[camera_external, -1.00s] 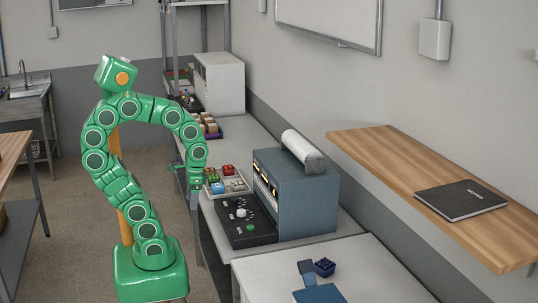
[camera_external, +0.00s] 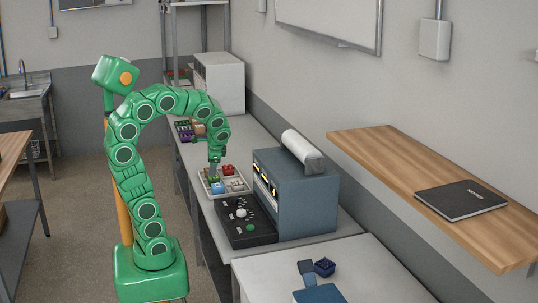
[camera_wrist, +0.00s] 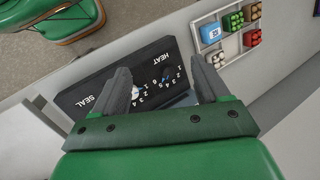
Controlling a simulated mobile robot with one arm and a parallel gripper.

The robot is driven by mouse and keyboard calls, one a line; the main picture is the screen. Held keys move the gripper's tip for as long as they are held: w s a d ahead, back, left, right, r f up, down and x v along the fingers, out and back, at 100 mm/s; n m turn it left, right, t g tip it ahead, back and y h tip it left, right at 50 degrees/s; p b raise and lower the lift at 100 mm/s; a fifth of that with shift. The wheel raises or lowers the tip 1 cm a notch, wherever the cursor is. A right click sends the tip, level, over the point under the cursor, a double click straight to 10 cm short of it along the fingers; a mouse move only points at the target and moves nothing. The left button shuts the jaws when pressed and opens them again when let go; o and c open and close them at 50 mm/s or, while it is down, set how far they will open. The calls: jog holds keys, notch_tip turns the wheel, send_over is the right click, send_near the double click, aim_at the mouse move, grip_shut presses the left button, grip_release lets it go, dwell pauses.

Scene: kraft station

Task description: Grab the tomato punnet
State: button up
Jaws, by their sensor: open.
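The red punnet, which looks like the tomato one, sits in a pale divided tray (camera_wrist: 232,46). In the wrist view the red punnet (camera_wrist: 252,38) is at the upper right, beyond the right fingertip. In the external view the red punnet (camera_external: 229,169) is at the back of the tray, just right of my gripper (camera_external: 214,175). My gripper is open and empty, its fingers pointing down near the tray's left part. In the wrist view my gripper (camera_wrist: 162,75) has its fingers spread over the black control panel, with nothing between them.
The tray also holds blue (camera_wrist: 211,32), green (camera_wrist: 233,20), orange-brown and white punnets. The black sealer panel (camera_external: 246,222) and its blue-grey housing (camera_external: 300,200) stand close in front and to the right.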

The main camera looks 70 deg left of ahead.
jog(key=w+a+r+m+y, duration=0.25)
jog(key=w+a, duration=0.25)
jog(key=a, duration=0.7)
jog(key=w+a+r+m+y, duration=0.1)
jog(key=w+a+m+y, duration=0.35)
jog(key=a, duration=0.75)
jog(key=m+t+y, duration=0.1)
jog(key=m+y, duration=0.1)
jog(key=m, duration=0.8)
send_over(233, 167)
jog(key=d, duration=0.1)
notch_tip(233, 167, down, 6)
jog(key=f, duration=2)
jog(key=shift+d, duration=0.35)
jog(key=shift+x, duration=2.55)
jog(key=shift+w+d+f, duration=0.1)
jog(key=shift+w+f, duration=0.05)
jog(key=c, duration=0.8)
jog(key=shift+o, duration=0.2)
